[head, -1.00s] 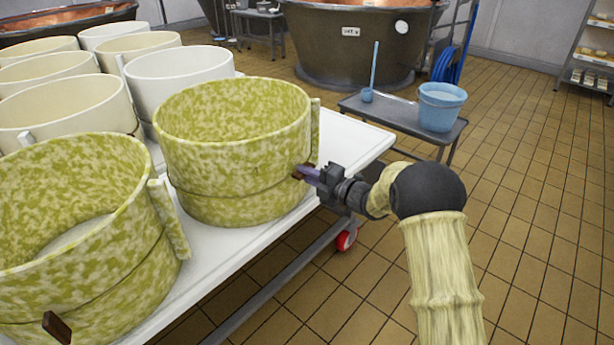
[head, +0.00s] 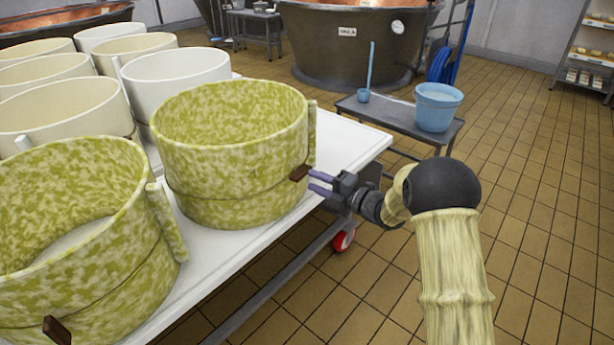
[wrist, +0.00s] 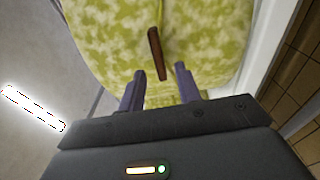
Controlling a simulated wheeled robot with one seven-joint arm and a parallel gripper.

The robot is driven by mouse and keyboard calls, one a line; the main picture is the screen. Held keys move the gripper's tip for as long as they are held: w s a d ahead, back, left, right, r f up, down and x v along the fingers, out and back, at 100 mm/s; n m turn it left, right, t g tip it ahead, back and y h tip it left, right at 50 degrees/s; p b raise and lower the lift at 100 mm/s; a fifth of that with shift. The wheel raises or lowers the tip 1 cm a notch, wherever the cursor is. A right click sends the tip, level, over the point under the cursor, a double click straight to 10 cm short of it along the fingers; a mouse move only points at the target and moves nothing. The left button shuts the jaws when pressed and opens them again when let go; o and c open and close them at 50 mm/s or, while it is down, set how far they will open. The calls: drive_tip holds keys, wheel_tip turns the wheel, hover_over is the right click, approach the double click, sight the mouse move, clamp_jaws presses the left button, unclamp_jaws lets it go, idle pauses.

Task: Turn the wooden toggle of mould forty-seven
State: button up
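A green mottled mould (head: 235,150) stands on the white table's right part, with a cord around it and a brown wooden toggle (head: 299,173) on its right side. The toggle also shows in the wrist view (wrist: 157,54), lying lengthwise just beyond the fingertips. My gripper (head: 314,182) is open, its two purple fingers apart and pointing at the toggle. In the wrist view the gripper (wrist: 160,82) has nothing between its fingers. A second green mottled mould (head: 75,225) stands at the near left with its own toggle (head: 57,330). No mould number is readable.
Several cream and white moulds (head: 178,80) fill the white table (head: 345,150) behind. A grey bench (head: 385,112) with a blue bucket (head: 438,107) stands beyond my gripper. Copper vats (head: 355,45) stand at the back. The tiled floor (head: 545,200) at right is clear.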

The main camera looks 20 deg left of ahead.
drive_tip(key=p+v, duration=0.2)
drive_tip(key=v, duration=1)
drive_tip(key=shift+d, duration=0.4)
drive_tip(key=w+d+r+m+t+h, duration=0.25)
drive_tip(key=d+m+t+h, duration=0.35)
drive_tip(key=d+m+h, duration=0.45)
drive_tip(key=s+d+m+g+h, duration=0.1)
drive_tip(key=s+d+m+h, duration=0.4)
drive_tip(key=m, duration=0.4)
drive_tip(key=s+d+f+m+g+h, duration=0.1)
drive_tip(key=s+d+m+g, duration=0.25)
drive_tip(key=s+m, duration=0.55)
drive_tip(key=s+d+f+m+g+h, duration=0.1)
drive_tip(key=s+d+f+m+g, duration=0.2)
drive_tip(key=s, duration=0.9)
wheel_tip(320, 180, up, 38)
drive_tip(key=m+g+p, duration=0.1)
drive_tip(key=p, duration=3.6)
drive_tip(key=shift+s+d, duration=0.15)
